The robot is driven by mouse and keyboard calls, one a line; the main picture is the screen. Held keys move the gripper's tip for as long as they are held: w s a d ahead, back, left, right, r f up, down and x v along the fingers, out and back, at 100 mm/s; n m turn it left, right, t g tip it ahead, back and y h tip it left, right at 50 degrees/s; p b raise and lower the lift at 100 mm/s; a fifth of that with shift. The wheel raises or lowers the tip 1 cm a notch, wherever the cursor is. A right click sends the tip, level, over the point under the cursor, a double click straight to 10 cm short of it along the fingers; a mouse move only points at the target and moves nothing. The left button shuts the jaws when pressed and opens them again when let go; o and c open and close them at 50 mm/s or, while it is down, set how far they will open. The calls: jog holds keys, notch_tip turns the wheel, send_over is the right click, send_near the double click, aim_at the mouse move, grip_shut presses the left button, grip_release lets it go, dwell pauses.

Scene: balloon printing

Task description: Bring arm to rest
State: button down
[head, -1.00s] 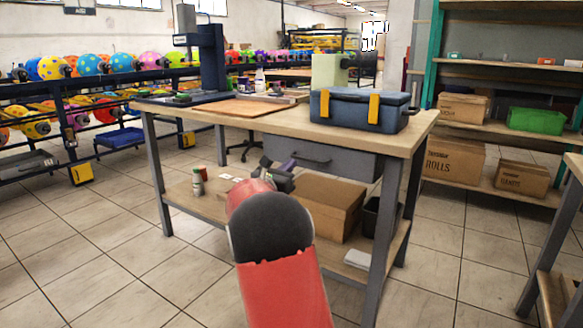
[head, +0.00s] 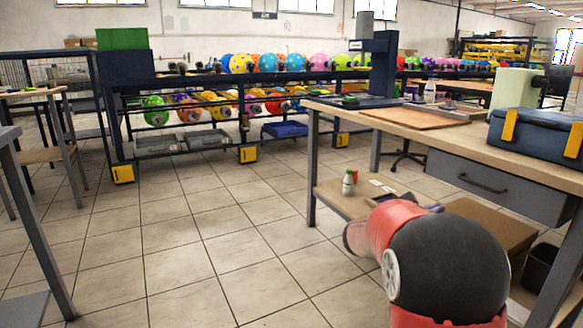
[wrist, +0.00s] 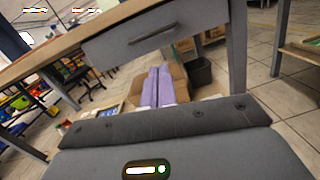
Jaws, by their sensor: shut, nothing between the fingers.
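My gripper shows in the wrist view as two lavender fingers (wrist: 159,72) side by side and shut, with nothing held. They point toward the workbench; in that picture the open cardboard box on the lower shelf lies behind them. In the head view my red and black arm is at the lower right, bent in front of the workbench (head: 337,108), and it hides nearly all of my gripper. I cannot tell the exact gap between the fingers and the bench.
A blue toolbox (head: 535,133) stands on the bench top. Below are a drawer (head: 500,186), a cardboard box (head: 490,222) and a small white bottle (head: 347,184). A balloon rack (head: 190,145) stands at the back. A table leg is at the left edge. The tiled floor between is clear.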

jog(key=s+a+m+g+y+p, duration=0.2)
jog(key=s+m+y, duration=0.25)
jog(key=s, duration=0.45)
jog(key=s+a+m+g+y+p, duration=0.25)
jog(key=s+m, duration=0.35)
jog(key=s, duration=0.3)
jog(key=s+a+m+t+y+p, duration=0.2)
jog(key=s+a+m+y, duration=0.3)
jog(key=a, duration=0.4)
jog(key=s+a+m+t+y+p, duration=0.2)
jog(key=s+a+m+y, duration=0.2)
jog(key=a, duration=0.5)
jog(key=s+y, duration=0.1)
jog(key=s, duration=0.1)
jog(key=shift+s+r+m+y, duration=0.2)
jog(key=shift+s+m+y, duration=0.15)
jog(key=shift+s+y, duration=0.05)
